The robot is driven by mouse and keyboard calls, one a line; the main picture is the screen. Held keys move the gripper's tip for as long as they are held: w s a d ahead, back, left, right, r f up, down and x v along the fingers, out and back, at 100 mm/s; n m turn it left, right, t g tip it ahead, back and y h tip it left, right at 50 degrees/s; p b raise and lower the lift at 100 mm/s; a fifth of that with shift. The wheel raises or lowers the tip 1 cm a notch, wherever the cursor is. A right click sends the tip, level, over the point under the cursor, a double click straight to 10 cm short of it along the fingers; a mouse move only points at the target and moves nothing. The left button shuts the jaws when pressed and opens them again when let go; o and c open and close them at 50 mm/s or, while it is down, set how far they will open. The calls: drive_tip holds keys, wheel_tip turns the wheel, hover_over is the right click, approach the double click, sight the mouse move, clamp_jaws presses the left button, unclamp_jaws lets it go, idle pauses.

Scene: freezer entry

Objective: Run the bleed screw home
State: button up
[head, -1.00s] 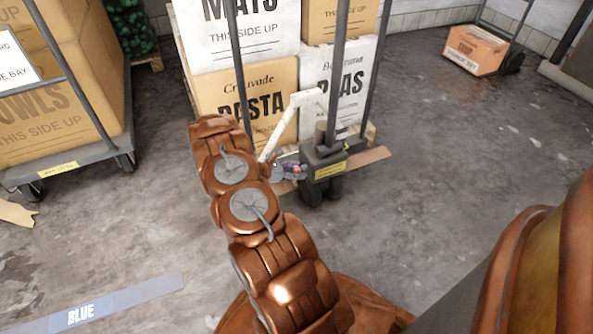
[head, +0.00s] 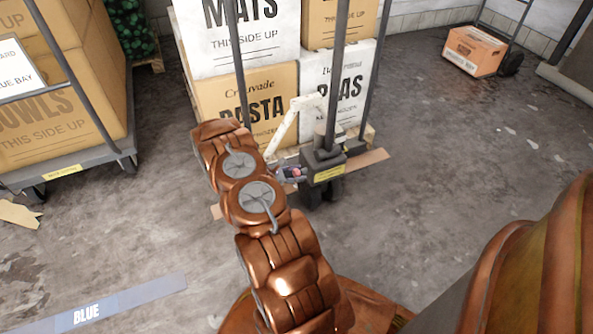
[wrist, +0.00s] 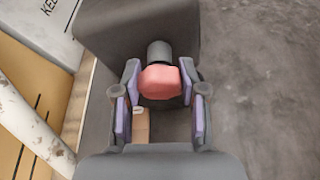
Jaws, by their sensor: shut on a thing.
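The bleed screw (wrist: 160,81) has a rounded red head on a dark grey stem in the wrist view. The stem enters the dark housing (wrist: 135,32) of the pallet truck. My gripper (wrist: 160,92) has its purple-padded fingers on both sides of the red head and is shut on it. In the head view the red head (head: 297,172) shows as a small spot beside the truck's dark body (head: 323,165), with my gripper (head: 288,174) at it. The screw's thread is hidden, so its depth cannot be told.
A pale bent bar (head: 285,130) rises close to my gripper. Stacked cartons (head: 245,98) stand just behind the truck. A loaded trolley (head: 75,172) is at the left and an orange carton (head: 473,52) at the far right. Floor at the right is open.

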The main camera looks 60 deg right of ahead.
idle(0.3)
drive_tip(key=o, duration=1.2)
drive_tip(key=shift+c, duration=0.2)
drive_tip(key=shift+a, duration=0.1)
drive_tip(key=v, duration=1.2)
